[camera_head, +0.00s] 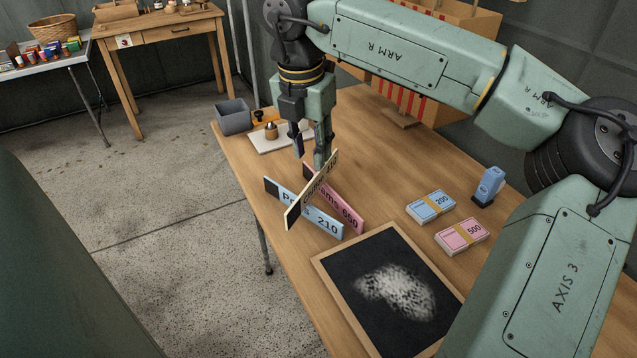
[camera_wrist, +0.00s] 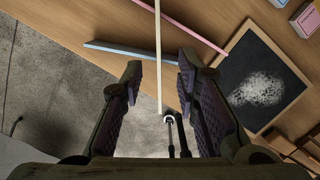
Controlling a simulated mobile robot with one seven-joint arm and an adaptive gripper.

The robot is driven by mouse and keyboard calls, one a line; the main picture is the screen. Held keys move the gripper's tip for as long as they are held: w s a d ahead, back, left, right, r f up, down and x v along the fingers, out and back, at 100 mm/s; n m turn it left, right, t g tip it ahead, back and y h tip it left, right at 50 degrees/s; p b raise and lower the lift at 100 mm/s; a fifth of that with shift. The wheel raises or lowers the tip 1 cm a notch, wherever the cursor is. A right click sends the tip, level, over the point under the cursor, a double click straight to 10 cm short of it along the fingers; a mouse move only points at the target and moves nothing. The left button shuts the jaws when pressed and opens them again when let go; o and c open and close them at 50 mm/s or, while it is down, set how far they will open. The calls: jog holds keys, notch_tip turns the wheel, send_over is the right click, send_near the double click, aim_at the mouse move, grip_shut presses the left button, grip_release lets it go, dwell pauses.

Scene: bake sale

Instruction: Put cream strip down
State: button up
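The cream strip (camera_head: 312,190), with a black end and dark lettering, is tilted across the blue strip (camera_head: 325,221) and the pink strip (camera_head: 346,205) in the head view. Whether it touches them is unclear. In the wrist view the cream strip (camera_wrist: 158,45) shows edge-on, passing over the blue strip (camera_wrist: 120,50) and pink strip (camera_wrist: 180,27). In the wrist view my gripper (camera_wrist: 157,78) is open, with the strip between the fingers and a gap on each side.
A framed blackboard (camera_head: 391,290) with a white smudge lies at the table's front. Blue (camera_head: 430,206) and pink (camera_head: 462,235) note bundles and a blue stamp-like object (camera_head: 488,186) are to the right. A grey bin (camera_head: 233,117) and white board (camera_head: 268,140) stand behind. The table's left edge is close.

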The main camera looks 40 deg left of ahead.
aim_at(314, 178)
notch_tip(314, 178, down, 4)
jog(key=shift+w+a+f+p, duration=0.1)
jog(key=shift+w+p, duration=0.05)
jog(key=shift+p, duration=0.15)
jog(key=shift+w+a+f+p, duration=0.1)
jog(key=shift+w+f+p, duration=0.15)
jog(key=shift+f, duration=0.6)
jog(key=shift+w+d+f+p, duration=0.15)
jog(key=shift+f+p, duration=0.2)
jog(key=shift+f, duration=0.55)
jog(key=shift+w+a+f+p, duration=0.2)
jog(key=shift+f+p, duration=0.1)
jog(key=shift+f, duration=0.55)
grip_shut()
